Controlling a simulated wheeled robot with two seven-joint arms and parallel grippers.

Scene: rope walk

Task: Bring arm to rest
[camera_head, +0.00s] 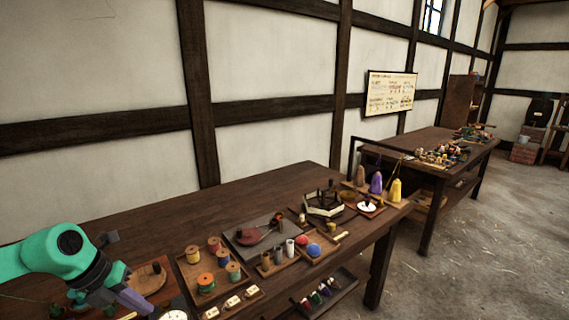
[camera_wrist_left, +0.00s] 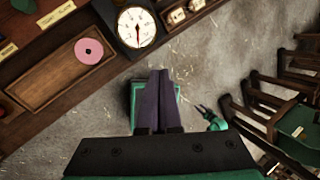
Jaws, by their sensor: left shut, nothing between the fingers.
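My left gripper (camera_head: 138,303) is at the lower left of the head view, over the near edge of the long workbench (camera_head: 150,225). Its two dark fingers lie together in the left wrist view (camera_wrist_left: 159,75), shut with nothing between them. They point toward the bench edge beside a white dial scale (camera_wrist_left: 136,28), with bare floor beneath. A small green and dark arm end (camera_wrist_left: 212,120) shows low in the left wrist view. It seems to be my right gripper, too small to tell its jaw state.
A tray of thread spools (camera_head: 193,255) and balls of yarn (camera_head: 307,247) stand on the bench. A wooden tray with a pink disc (camera_wrist_left: 89,51) lies near the scale. The floor (camera_head: 480,240) right of the benches is clear.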

